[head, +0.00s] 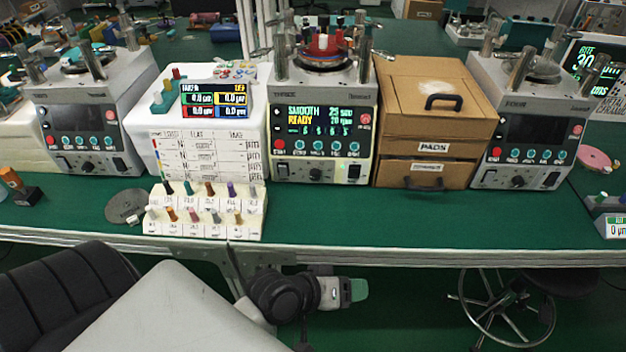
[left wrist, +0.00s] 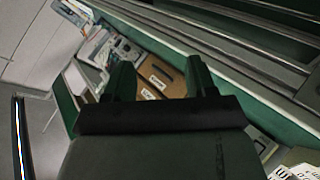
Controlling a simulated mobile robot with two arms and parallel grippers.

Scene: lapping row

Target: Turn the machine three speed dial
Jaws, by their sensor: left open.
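Machine three (head: 318,130) stands at the middle of the green bench, marked THREE, its lit screen reading SMOOTH and READY. Its speed dial (head: 316,174) is a small dark knob low on the front panel, under a row of round teal buttons and beside a red button. My left gripper (head: 358,290) is in front of and below the bench's front edge, well apart from the dial. In the left wrist view its two green fingers (left wrist: 160,78) stand apart with nothing between them. I cannot make out the dial in that view. My right gripper is not in view.
A brown drawer box (head: 430,120) marked PADS stands right of machine three, with another machine (head: 525,125) beyond. A white rack (head: 205,212) of coloured pegs and a grey disc (head: 127,206) lie left. The bench's front strip (head: 370,215) before machine three is clear.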

